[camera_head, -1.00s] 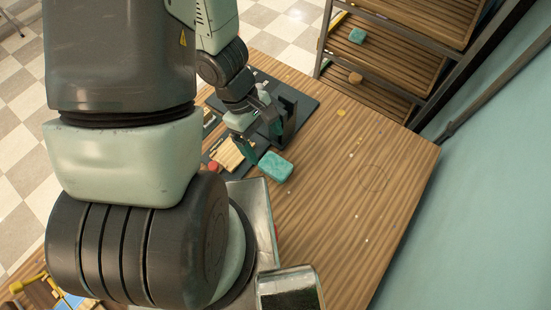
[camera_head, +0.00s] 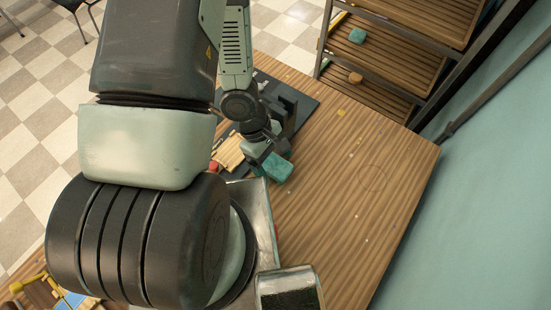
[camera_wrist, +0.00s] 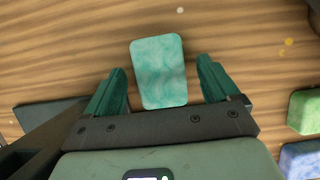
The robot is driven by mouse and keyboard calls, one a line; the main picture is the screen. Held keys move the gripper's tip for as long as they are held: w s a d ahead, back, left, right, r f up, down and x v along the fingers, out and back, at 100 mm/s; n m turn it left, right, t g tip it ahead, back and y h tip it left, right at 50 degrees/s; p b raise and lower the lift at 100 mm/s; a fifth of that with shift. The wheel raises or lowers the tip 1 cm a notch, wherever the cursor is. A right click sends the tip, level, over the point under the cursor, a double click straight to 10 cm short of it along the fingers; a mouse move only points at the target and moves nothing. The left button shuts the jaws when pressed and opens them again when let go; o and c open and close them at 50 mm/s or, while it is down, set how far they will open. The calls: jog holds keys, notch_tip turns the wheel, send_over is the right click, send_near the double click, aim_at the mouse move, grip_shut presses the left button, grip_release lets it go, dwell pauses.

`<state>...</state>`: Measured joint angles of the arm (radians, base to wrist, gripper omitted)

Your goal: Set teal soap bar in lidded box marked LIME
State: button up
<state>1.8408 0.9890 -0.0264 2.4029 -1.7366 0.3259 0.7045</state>
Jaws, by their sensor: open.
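The teal soap bar (camera_head: 278,167) lies flat on the wooden table, beside the dark mat. In the wrist view the teal soap bar (camera_wrist: 158,72) is marbled and upright in the picture, between and a little beyond my fingertips. My gripper (camera_wrist: 161,72) is open, with a green finger on each side of the bar and a visible gap to both. In the head view my gripper (camera_head: 268,155) is over the near-left end of the bar, its fingers mostly hidden. No LIME mark or lidded box can be made out; my arm covers much of the left side.
Green (camera_wrist: 305,111) and blue (camera_wrist: 300,160) blocks show at the wrist view's right edge. A shelf (camera_head: 395,62) stands behind. The table's right side is mostly clear.

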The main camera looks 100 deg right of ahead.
aim_at(273, 163)
jog(key=c, duration=1.3)
notch_tip(273, 163, up, 18)
